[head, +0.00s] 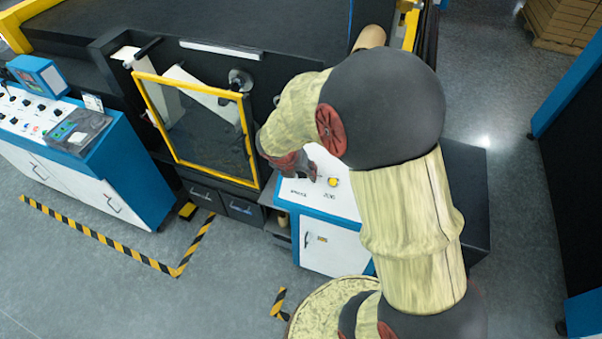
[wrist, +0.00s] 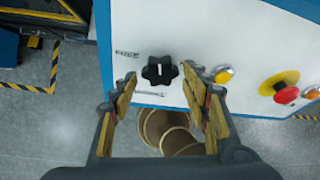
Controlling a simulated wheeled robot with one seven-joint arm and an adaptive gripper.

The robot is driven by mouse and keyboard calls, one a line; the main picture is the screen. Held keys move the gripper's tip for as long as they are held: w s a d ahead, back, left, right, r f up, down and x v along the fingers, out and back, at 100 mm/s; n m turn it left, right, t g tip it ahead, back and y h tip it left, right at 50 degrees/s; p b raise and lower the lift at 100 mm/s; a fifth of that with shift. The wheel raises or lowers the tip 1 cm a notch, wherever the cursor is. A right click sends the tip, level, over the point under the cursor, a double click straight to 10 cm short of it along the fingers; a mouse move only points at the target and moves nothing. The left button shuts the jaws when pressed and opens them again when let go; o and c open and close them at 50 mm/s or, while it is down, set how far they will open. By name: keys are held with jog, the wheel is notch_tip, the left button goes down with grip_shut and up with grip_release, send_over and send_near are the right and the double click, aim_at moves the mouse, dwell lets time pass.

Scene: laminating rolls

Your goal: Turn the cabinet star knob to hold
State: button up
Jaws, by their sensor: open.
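The black star knob (wrist: 160,70) sits on the white sloping top of the blue-and-white cabinet (wrist: 210,30) in the wrist view. A white line marks the knob, pointing roughly up and down in that view. Small labels stand to its left, too small to read. My gripper (wrist: 160,80) is open, its two fingers on either side of the knob's near edge; I cannot tell whether they touch it. In the head view my arm hides part of the cabinet (head: 328,249), and my gripper (head: 308,172) is over its panel.
A yellow button (wrist: 223,74) is close to the right finger. A red mushroom button (wrist: 285,92) on a yellow base is farther right. A yellow-framed glass guard (head: 205,125) stands left of the cabinet.

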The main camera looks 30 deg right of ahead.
jog(key=shift+c, duration=1.3)
jog(key=c, duration=0.9)
